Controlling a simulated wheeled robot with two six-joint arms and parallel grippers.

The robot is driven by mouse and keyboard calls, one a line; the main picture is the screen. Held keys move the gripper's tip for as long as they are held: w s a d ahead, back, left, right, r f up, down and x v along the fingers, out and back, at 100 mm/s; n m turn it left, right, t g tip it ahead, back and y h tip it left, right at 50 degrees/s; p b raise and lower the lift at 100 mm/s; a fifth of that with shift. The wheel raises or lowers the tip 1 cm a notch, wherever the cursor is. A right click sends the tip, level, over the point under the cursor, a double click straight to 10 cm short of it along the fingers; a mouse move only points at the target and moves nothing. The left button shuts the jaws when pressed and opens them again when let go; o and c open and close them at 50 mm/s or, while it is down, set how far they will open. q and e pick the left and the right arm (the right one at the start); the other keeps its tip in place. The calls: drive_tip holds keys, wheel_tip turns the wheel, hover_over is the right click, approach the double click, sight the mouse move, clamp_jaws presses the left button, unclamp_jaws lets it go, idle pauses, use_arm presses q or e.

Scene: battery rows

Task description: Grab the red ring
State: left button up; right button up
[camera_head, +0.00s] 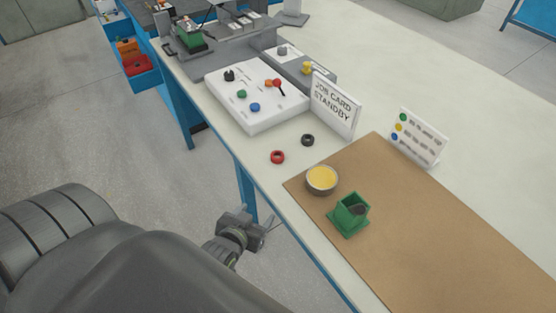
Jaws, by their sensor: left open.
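The red ring (277,157) lies flat on the pale bench top, near its left edge and just beyond the brown mat. A black ring (308,140) lies a little to its right and further back, apart from it. My left gripper (266,228) is open and empty, off the bench's left edge, nearer to me than the red ring and apart from it. My left arm fills the lower left of the view. My right gripper is not in view.
The brown mat (440,230) bears a bowl with yellow contents (321,180) and a green holder (349,215). A white panel (258,119), a job card (334,103) and a dotted card (418,137) stand further back. Bench top around the red ring is clear.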

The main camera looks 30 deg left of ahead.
use_arm(q)
wheel_tip(320, 180, up, 8)
drive_tip(key=t, duration=0.2)
approach(279, 153)
drive_tip(key=shift+w+d+f+y, duration=0.35)
drive_tip(key=shift+d+f, duration=0.15)
drive_tip(key=shift+f, duration=0.15)
drive_tip(key=shift+w+a, duration=0.15)
drive_tip(key=shift+w, duration=0.3)
drive_tip(key=x, duration=0.1)
drive_tip(key=p+x, duration=0.1)
drive_tip(key=x, duration=0.1)
drive_tip(key=shift+w+a+r, duration=0.15)
drive_tip(key=shift+w+a, duration=0.05)
drive_tip(key=shift+a, duration=0.1)
drive_tip(key=shift+w+a, duration=0.1)
drive_tip(key=shift+w, duration=0.4)
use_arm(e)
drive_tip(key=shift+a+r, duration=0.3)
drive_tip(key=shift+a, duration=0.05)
use_arm(q)
drive_tip(key=shift+c, duration=0.3)
